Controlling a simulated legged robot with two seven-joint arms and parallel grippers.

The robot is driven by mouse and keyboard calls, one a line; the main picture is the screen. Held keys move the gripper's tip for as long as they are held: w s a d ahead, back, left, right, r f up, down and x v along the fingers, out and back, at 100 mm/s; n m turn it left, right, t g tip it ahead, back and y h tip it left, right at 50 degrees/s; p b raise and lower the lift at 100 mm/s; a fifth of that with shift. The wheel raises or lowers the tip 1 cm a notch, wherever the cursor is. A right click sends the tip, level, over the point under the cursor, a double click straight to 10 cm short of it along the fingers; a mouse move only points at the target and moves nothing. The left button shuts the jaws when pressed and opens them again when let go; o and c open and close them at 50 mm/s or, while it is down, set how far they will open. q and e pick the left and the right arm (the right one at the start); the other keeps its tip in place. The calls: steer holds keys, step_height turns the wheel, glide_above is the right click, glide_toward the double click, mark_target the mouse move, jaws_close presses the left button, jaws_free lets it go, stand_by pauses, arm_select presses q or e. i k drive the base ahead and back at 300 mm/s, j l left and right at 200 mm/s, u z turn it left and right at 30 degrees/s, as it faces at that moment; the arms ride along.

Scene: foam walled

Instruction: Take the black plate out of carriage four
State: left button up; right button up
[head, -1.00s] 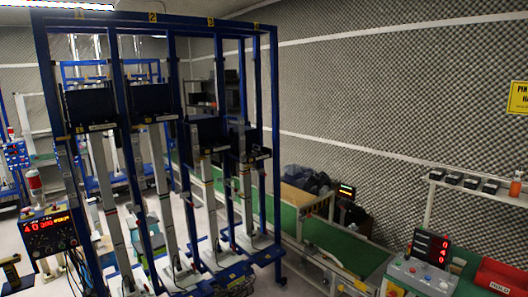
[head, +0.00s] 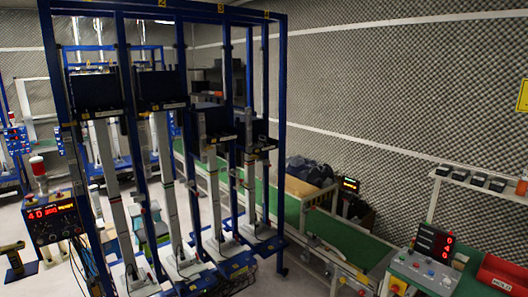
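A tall blue rack (head: 281,150) with several upright carriages stands ahead of me in the head view. Carriage four (head: 254,190) is the rightmost, under the label 4 at the rack's top. A dark panel (head: 257,128) is at its upper part, with a small pale label below it. I cannot tell from here whether this panel is the black plate itself or part of the carriage. Neither of my grippers is in view.
A control box (head: 54,218) with red digits stands left of the rack. A green conveyor (head: 345,237) runs along the right. A control panel (head: 422,270), a red bin (head: 502,272) and a shelf (head: 480,185) are at right. Grey floor shows around the rack's feet.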

mark_target(260, 141)
steer(key=i+l+z, duration=0.1)
steer(key=i+z, duration=0.3)
steer(key=i, duration=1.55)
